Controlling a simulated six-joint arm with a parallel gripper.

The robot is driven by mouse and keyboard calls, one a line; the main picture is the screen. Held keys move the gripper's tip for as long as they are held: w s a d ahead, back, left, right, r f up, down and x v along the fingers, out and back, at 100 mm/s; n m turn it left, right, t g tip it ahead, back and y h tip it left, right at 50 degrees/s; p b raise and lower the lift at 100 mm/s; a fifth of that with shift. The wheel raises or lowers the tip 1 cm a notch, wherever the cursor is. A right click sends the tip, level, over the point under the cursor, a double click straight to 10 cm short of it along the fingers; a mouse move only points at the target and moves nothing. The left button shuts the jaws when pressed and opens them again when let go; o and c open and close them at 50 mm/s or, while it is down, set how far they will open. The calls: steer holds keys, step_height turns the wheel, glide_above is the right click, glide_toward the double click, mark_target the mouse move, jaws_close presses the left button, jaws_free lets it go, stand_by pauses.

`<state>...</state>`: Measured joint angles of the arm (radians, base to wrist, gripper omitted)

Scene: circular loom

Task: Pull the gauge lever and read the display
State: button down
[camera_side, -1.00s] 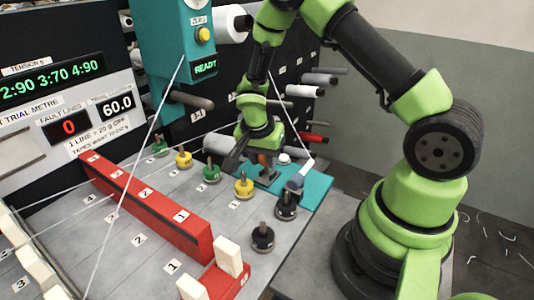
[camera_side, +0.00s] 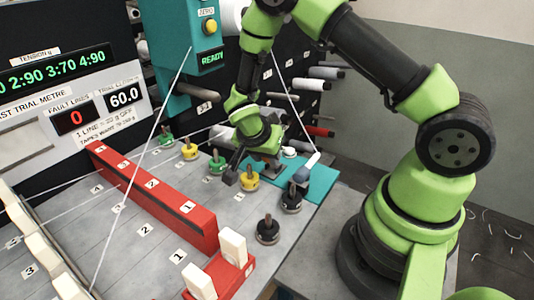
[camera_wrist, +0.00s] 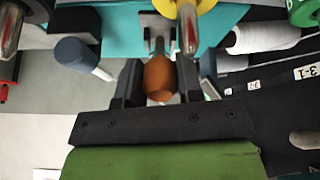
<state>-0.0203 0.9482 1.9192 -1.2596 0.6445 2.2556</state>
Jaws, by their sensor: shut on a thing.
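My gripper (camera_wrist: 160,88) is shut on an orange knob (camera_wrist: 160,75), which sits between its two dark fingers in the wrist view; I take it to be the gauge lever's handle. In the side view my gripper (camera_side: 246,168) is low over the teal plate's left side, beside a yellow weight (camera_side: 249,179), and mostly hides the knob. The tension display (camera_side: 56,68) shows 2:90 3:70 4:90 in green, its left end cut off. A small display (camera_side: 212,58) on the teal column reads READY.
Green, yellow and black weights with upright pins stand around my gripper, including a black one (camera_side: 268,230). A blue-grey-capped peg (camera_side: 306,167) stands on the teal plate (camera_side: 321,180). A red numbered bar (camera_side: 155,200) crosses the grey table. White threads run overhead.

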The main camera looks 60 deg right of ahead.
steer(key=c, duration=0.8)
jaws_free()
steer(key=v, duration=1)
steer(key=shift+s+a+r+n+t+y, duration=1.1)
steer(key=shift+s+r+n, duration=0.85)
steer(key=shift+s+r, duration=0.85)
steer(key=shift+s+a+r+n+t+y, duration=0.65)
steer(key=shift+s+r+n+t+y, duration=0.75)
steer(key=shift+s+r+n, duration=1.05)
steer(key=shift+s+a+r+n+t+y, duration=1)
steer(key=shift+s+r+n+y, duration=0.4)
steer(key=shift+s+r, duration=1.8)
steer(key=shift+w+d+r, duration=0.15)
steer(key=shift+w+r, duration=0.25)
steer(key=shift+w, duration=0.05)
